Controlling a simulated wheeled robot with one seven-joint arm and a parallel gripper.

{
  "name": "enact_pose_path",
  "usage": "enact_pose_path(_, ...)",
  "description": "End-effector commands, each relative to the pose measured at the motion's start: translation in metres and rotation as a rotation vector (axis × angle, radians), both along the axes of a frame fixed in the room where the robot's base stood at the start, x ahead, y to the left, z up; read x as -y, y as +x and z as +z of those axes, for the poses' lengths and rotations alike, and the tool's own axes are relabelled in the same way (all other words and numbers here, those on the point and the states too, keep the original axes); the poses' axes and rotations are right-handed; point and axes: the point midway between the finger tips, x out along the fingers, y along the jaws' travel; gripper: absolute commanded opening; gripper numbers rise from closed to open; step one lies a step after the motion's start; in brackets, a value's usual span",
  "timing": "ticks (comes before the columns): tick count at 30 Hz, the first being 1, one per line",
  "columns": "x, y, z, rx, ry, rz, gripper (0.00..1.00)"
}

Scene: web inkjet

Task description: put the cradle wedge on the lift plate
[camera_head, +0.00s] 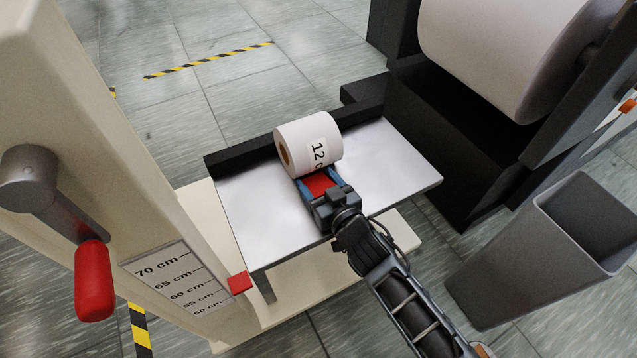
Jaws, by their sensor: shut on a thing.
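The lift plate (260,215) is a bright metal plate with a dark raised back edge, carried on the cream lift at left. A white paper roll (298,137) marked "12" lies on its side on the plate near the back edge. My gripper (322,181) reaches in from the lower right over the plate. Its blue fingers are shut on a red piece, the cradle wedge (320,185), right at the front of the roll. The roll hides the wedge's far end. I cannot tell whether the wedge touches the plate or the roll.
The lift's column has a crank with a red handle (95,281) and a height scale (178,284) with a red pointer (240,283). A black machine with a large white roll (500,50) stands at right. A grey bin (545,250) stands at lower right. The plate's left and right sides are clear.

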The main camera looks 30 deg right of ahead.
Motion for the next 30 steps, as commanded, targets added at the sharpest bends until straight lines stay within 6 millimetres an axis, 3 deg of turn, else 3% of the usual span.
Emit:
enact_pose_path(5,0.000,0.000,-0.004,0.001,-0.001,0.000,0.35)
enact_pose_path(6,0.000,0.000,-0.003,0.000,-0.001,0.000,0.72)
enact_pose_path(13,0.000,0.000,-0.003,0.000,0.000,0.000,0.94)
enact_pose_path(23,0.000,0.000,0.002,0.000,0.000,0.000,0.94)
enact_pose_path(30,0.000,-0.038,0.006,-0.004,0.001,-0.001,0.94)
